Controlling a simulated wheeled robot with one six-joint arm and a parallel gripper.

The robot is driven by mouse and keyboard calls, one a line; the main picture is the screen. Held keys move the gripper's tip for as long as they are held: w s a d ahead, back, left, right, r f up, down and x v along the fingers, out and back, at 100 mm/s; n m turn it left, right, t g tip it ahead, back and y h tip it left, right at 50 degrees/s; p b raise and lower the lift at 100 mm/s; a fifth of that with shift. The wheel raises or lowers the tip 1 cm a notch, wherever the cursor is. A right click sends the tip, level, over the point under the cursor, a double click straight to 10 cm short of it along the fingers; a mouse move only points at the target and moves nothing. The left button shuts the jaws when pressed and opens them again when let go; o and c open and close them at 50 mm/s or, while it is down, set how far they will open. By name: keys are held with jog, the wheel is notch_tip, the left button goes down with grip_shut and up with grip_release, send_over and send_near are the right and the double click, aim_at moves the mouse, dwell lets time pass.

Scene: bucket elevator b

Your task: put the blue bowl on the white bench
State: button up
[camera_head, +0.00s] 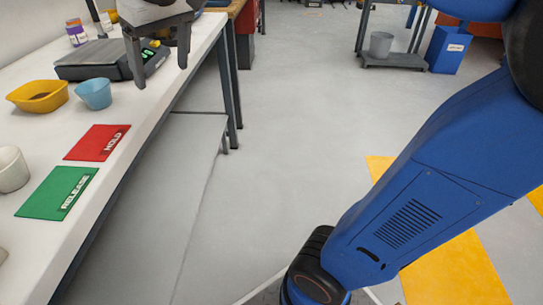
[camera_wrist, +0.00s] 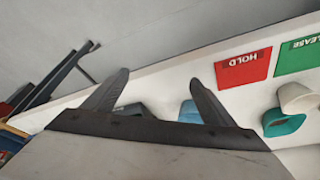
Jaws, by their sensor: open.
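The blue bowl (camera_head: 93,94) stands upright on the white bench (camera_head: 112,174), right of a yellow bowl (camera_head: 38,97) and in front of a dark scale (camera_head: 82,60). My gripper (camera_head: 159,60) is open and empty, its fingers pointing down near the scale's right end; its height above the bench is hard to tell. In the wrist view my fingers (camera_wrist: 155,92) are spread with nothing held.
A red HOLD mat (camera_head: 97,142) and a green RELEASE mat (camera_head: 57,193) lie on the bench. A white cup (camera_head: 11,169) is at the left edge. Small bottles (camera_head: 76,33) stand behind the scale. The wrist view shows a teal container (camera_wrist: 283,123). Open floor (camera_head: 270,130) lies right of the bench.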

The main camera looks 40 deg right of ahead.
jog(key=s+d+f+m, duration=0.2)
jog(key=s+d+f, duration=0.5)
jog(key=s+f, duration=0.3)
jog(key=s+d+f+m+t+h, duration=0.1)
jog(key=s+d+f+m, duration=0.1)
jog(key=s+d+f, duration=0.6)
notch_tip(320, 180, down, 3)
jog(key=shift+s+f, duration=0.2)
jog(key=shift+s, duration=0.7)
